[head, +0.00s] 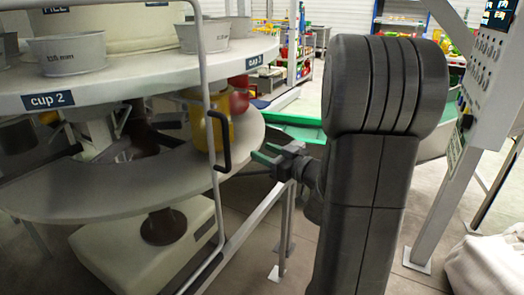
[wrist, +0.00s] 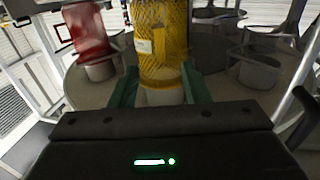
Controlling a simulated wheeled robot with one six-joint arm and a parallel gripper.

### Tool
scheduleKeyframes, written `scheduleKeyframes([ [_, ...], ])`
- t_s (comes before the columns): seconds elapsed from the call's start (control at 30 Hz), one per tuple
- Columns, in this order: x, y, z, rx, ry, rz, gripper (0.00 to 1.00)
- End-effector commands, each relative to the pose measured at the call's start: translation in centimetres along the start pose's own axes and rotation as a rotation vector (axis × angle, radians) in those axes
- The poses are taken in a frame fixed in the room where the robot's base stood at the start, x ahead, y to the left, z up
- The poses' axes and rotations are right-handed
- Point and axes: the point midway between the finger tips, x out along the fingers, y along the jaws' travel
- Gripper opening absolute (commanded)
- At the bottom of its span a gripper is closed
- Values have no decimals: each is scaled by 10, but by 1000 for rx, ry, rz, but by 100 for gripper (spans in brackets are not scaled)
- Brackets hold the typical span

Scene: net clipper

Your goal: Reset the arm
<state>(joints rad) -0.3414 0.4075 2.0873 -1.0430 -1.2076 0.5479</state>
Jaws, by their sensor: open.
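My gripper (head: 268,160) has green fingers and extends left from my dark grey arm in the head view. It is at the height of the lower ring shelf, near the black handle. In the wrist view its two green fingers (wrist: 160,90) stand wide apart, with a yellow net bag (wrist: 162,40) beyond and between them. The yellow net also shows in the head view (head: 208,120), partly behind the white rail, on the lower ring. In the head view the gripper stands apart from the net, and nothing is seen held.
A white frame post with a black handle (head: 222,145) stands between the gripper and the ring machine. The upper table (head: 150,78) carries cups. A red net (wrist: 88,32) hangs beside the yellow one. A control panel post (head: 455,150) and white sack (head: 490,262) stand right.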

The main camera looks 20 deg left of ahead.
Motion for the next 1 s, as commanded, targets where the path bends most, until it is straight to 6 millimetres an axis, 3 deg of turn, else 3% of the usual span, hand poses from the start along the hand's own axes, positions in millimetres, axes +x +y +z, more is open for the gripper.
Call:
scheduleKeyframes([
  [0.27,1,0,0,0,0,-1,43],
  [0.47,17,-1,0,-1,0,-3,43],
  [1.0,116,-1,0,0,0,-4,43],
])
